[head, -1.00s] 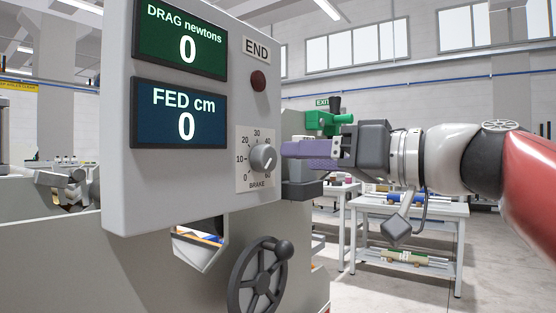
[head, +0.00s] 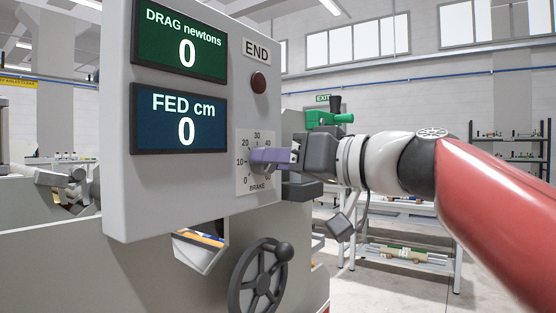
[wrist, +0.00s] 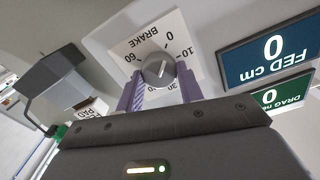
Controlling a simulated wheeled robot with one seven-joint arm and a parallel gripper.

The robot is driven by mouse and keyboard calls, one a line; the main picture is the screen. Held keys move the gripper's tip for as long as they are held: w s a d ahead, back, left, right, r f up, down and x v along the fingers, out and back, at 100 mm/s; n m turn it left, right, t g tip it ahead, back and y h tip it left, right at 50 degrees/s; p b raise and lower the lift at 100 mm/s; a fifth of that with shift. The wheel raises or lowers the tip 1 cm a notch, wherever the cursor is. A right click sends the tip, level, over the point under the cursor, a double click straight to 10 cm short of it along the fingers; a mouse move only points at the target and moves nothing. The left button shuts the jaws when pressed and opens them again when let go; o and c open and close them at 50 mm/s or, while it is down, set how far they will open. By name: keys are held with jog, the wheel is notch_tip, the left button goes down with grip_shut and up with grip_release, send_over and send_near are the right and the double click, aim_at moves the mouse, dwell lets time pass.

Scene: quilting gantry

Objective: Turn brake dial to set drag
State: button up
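The brake dial (wrist: 158,67) is a round grey knob with a light pointer line on a white scale plate (head: 243,183). In the wrist view the scale appears upside down, and the pointer line slants up toward the 0. My gripper (head: 256,156) has purple fingers and is at the dial. In the wrist view the fingers are open, one on each side of the knob, with slight gaps seeming to show. In the head view the fingers hide most of the knob. The green drag display (head: 180,40) reads 0 newtons.
The blue display (head: 180,118) reads FED 0 cm. A dark red button (head: 258,82) sits under the END label above the dial. A black handwheel (head: 260,280) is below the panel. A green-topped device (head: 328,118) stands behind my gripper.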

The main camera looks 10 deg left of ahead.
jog(key=shift+c, duration=1)
jog(key=shift+m, duration=0.3)
jog(key=shift+f+m+p, duration=0.15)
jog(key=shift+m+p, duration=1.25)
jog(key=shift+m, duration=7.2)
jog(key=shift+w, duration=0.1)
